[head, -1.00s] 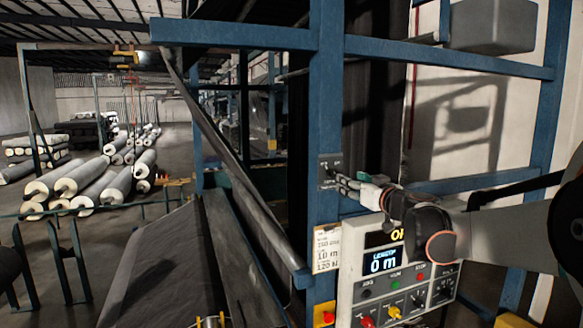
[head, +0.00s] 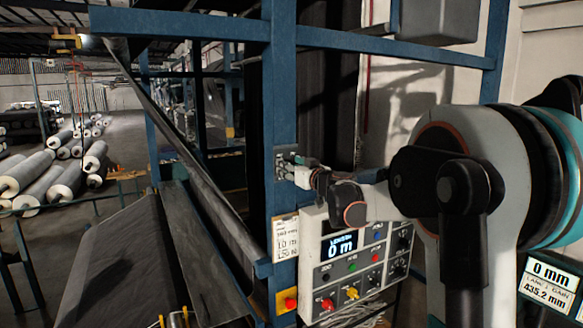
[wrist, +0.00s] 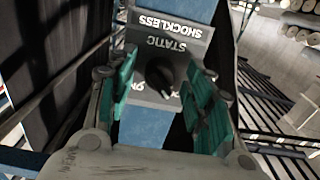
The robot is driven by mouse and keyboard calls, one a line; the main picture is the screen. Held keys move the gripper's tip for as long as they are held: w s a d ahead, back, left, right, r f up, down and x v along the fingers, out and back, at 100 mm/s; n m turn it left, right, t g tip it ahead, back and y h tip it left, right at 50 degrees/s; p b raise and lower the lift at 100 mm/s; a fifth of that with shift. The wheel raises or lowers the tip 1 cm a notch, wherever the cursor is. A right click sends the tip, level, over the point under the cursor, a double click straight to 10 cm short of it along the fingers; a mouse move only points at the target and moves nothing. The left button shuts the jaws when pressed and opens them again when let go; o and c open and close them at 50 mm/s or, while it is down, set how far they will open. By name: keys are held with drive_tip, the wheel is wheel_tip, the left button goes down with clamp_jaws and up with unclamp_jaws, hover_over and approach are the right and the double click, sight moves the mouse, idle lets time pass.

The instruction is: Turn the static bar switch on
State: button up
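The static bar switch is a dark round knob (wrist: 160,73) on a small grey plate (wrist: 172,45). The plate reads "STATIC" and "SHOCKLESS", upside down in the wrist view. Part of an "ON" mark shows below the knob at the right; the knob's setting cannot be told. In the head view the plate (head: 281,163) is on a blue upright post, partly hidden by my gripper (head: 295,172). In the wrist view my gripper (wrist: 162,85) is open, its green-padded fingers on either side of the knob with gaps between.
A white control box (head: 345,258) with a "0 m" display and several coloured knobs hangs just below my gripper. A paper label (head: 285,238) and a red button on yellow (head: 289,301) are on the post. Blue beams (head: 400,47) cross above my arm.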

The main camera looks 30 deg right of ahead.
drive_tip(key=c, duration=1)
drive_tip(key=shift+m+b, duration=0.35)
drive_tip(key=shift+m, duration=0.05)
drive_tip(key=m+b, duration=0.2)
drive_tip(key=m, duration=0.1)
drive_tip(key=shift+f, duration=0.1)
drive_tip(key=m+b, duration=0.2)
drive_tip(key=m, duration=0.3)
drive_tip(key=shift+a+m+b, duration=0.1)
drive_tip(key=shift+m+b, duration=0.2)
drive_tip(key=m+b, duration=0.1)
drive_tip(key=m, duration=0.3)
drive_tip(key=m+b, duration=0.1)
drive_tip(key=m, duration=0.3)
drive_tip(key=shift+r, duration=0.2)
drive_tip(key=shift+m+b, duration=0.3)
drive_tip(key=shift+m, duration=0.1)
